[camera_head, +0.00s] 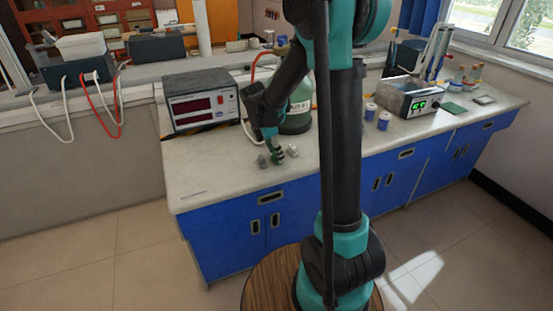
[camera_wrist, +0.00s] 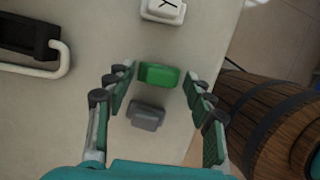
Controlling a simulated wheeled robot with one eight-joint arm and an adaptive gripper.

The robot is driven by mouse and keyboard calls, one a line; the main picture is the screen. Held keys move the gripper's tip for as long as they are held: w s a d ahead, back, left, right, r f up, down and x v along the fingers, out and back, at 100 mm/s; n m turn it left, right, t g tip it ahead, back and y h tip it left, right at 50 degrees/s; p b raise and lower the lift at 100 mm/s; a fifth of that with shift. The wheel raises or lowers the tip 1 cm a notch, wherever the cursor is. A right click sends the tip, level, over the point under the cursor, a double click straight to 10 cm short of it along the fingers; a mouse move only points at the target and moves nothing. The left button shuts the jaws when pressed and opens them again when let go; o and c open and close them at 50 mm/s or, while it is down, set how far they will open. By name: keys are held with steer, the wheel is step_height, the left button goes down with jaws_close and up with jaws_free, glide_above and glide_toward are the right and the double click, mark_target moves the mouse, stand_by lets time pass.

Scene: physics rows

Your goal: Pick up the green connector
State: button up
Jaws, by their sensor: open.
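The green connector (camera_wrist: 158,76) lies on the light worktop in the wrist view, between and just beyond the tips of my gripper's fingers. My gripper (camera_wrist: 160,88) is open, with one finger on each side and clear gaps to the connector. A grey block (camera_wrist: 146,116) lies on the worktop nearer the palm, also between the fingers. In the head view my gripper (camera_head: 277,156) points down over the front part of the worktop. The green connector is hard to make out there behind the fingers.
A white piece with a dark mark (camera_wrist: 164,9) lies beyond the connector. A meter box (camera_head: 201,102) stands left on the worktop (camera_head: 205,165), and a large green bottle (camera_head: 298,105) stands behind my gripper. Blue-white jars (camera_head: 383,120) and another device (camera_head: 409,97) stand to the right.

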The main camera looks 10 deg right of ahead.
steer(key=c, duration=1)
steer(key=shift+r, duration=0.1)
